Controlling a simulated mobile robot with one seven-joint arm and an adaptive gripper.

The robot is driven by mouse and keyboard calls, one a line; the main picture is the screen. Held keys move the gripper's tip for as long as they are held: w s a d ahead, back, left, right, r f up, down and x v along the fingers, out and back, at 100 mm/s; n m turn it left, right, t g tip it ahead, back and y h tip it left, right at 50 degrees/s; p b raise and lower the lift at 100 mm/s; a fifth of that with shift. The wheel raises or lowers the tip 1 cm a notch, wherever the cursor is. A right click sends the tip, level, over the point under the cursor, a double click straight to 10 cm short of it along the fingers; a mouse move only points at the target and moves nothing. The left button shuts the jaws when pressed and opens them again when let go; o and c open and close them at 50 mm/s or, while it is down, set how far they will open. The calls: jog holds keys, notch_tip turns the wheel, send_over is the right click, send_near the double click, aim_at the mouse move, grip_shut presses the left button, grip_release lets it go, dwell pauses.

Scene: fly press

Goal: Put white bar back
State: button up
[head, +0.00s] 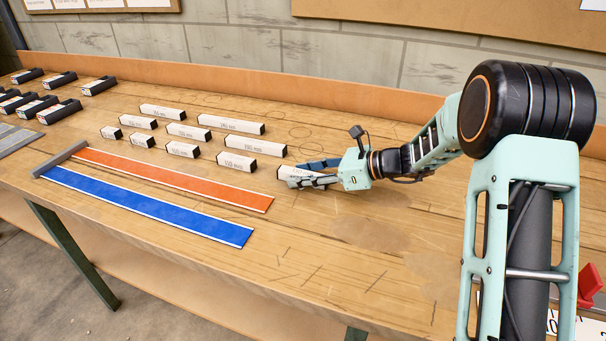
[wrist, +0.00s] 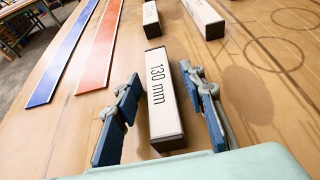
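A white bar with black ends, marked 130 mm (wrist: 163,95), lies on the wooden bench between the fingers of my gripper (wrist: 160,80). The fingers are open, one on each side of the bar, with a visible gap on both sides. In the head view the same bar (head: 291,172) shows at the right end of the group of bars, partly hidden by my gripper (head: 300,174). Other white bars of several lengths stand in rows to the left, among them a long one (head: 255,146) and a shorter one (head: 237,161).
A blue strip (head: 150,205) and an orange strip (head: 175,178) lie at the front, joined at a grey end bar (head: 60,160). Black blocks (head: 60,110) stand at the far left. A low wooden ledge (head: 300,92) runs along the back.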

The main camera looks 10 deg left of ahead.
jog(key=shift+r, duration=0.3)
jog(key=p+v, duration=0.2)
jog(key=v, duration=1)
jog(key=shift+f, duration=0.1)
